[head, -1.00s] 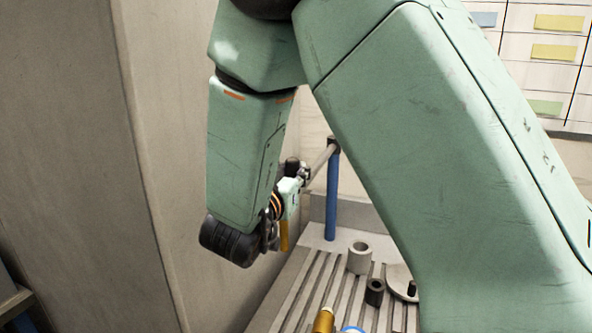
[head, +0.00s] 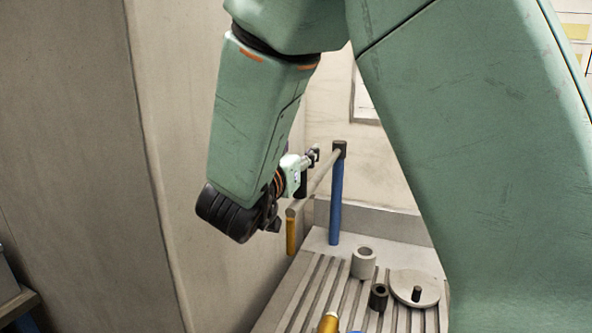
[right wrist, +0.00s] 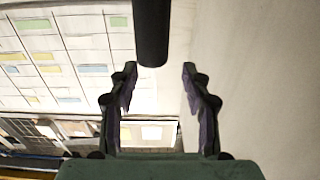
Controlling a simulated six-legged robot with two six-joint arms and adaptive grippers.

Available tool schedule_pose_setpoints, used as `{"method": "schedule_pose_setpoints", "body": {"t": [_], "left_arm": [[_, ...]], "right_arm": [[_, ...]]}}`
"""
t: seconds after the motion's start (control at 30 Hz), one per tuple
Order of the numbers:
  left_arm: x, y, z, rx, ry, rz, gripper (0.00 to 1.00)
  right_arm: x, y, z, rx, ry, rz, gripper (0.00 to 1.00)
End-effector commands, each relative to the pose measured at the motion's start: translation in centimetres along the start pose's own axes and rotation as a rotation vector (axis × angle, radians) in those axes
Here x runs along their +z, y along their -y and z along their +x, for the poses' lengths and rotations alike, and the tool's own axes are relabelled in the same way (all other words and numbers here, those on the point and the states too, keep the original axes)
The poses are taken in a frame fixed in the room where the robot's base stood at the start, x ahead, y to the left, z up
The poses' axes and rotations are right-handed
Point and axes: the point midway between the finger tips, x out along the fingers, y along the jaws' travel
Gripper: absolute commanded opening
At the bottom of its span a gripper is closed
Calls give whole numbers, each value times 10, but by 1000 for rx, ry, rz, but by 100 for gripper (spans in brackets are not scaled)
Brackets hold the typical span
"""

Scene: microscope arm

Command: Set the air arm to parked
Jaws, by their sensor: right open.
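The air arm is a grey rod (head: 318,184) in the head view. It runs from the black cap of a blue post (head: 336,198) toward the front left. An ochre piece (head: 291,235) hangs from its near end. My right gripper (head: 313,155) is small and partly hidden behind my own wrist, close to the rod on its left side. In the right wrist view my right gripper (right wrist: 158,85) is open, its fingers apart with nothing clamped. A dark bar (right wrist: 151,35) comes in from the top and ends near the fingertips. I cannot tell which part it is. My left gripper is out of view.
A slotted bench (head: 310,290) carries a grey ring (head: 363,263), a small black ring (head: 378,297) and a round disc (head: 415,287) with a peg. A gold cylinder (head: 328,322) shows at the bottom edge. A tall wall panel (head: 90,160) stands close on the left.

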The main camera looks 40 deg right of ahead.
Motion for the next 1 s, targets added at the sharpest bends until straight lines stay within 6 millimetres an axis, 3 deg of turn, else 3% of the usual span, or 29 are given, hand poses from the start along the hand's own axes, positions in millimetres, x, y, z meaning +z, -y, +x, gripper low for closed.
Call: {"method": "schedule_pose_setpoints", "body": {"t": [0.1, 0.33, 1.0], "left_arm": [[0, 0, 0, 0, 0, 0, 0], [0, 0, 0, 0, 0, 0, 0], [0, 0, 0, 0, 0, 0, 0]], "right_arm": [[-24, -1, 0, 0, -2, 7, 48], [-50, -2, 0, 0, -1, 3, 48], [-55, -2, 0, 0, 0, 2, 48]]}}
